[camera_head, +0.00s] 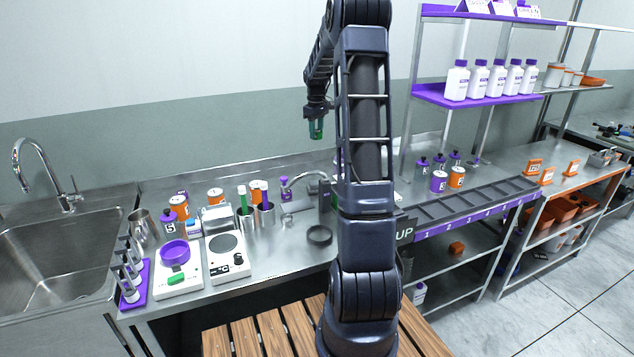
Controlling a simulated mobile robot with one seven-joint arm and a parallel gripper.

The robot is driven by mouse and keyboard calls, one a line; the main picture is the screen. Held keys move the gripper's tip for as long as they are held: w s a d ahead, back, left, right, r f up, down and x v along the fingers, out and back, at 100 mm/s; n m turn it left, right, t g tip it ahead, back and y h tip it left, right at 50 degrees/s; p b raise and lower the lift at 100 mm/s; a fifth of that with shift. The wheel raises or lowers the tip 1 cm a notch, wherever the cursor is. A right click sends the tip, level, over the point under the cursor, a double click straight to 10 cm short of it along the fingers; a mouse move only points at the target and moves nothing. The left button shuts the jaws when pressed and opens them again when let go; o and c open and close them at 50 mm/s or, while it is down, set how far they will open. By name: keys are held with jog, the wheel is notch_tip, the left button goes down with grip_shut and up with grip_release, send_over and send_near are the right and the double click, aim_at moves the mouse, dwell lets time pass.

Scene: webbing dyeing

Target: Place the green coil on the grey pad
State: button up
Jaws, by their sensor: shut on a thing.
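My gripper (317,112) points down, high in front of the back wall, left of my upright arm. It is shut on a small green thing (316,129), which looks like the green coil and hangs below the fingers, clear of the bench. I cannot make out its winding at this size. A dark grey round plate (223,243) lies on a white device on the bench; I cannot tell whether it is the grey pad. A dark ring (319,236) lies flat on the bench to its right. My arm hides part of the bench.
The steel bench (278,262) is bare in front of the ring. A tap (312,182), steel cups with coloured rods (248,218) and several jars stand behind. A white scale with a purple dish (174,251) is at left. A purple shelf (480,98) with bottles rises at right.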

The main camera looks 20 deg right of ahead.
aim_at(317, 181)
notch_tip(317, 181, down, 20)
jog(key=shift+d+r, duration=0.1)
dwell(0.5)
jog(key=o, duration=1)
jog(key=shift+c, duration=0.2)
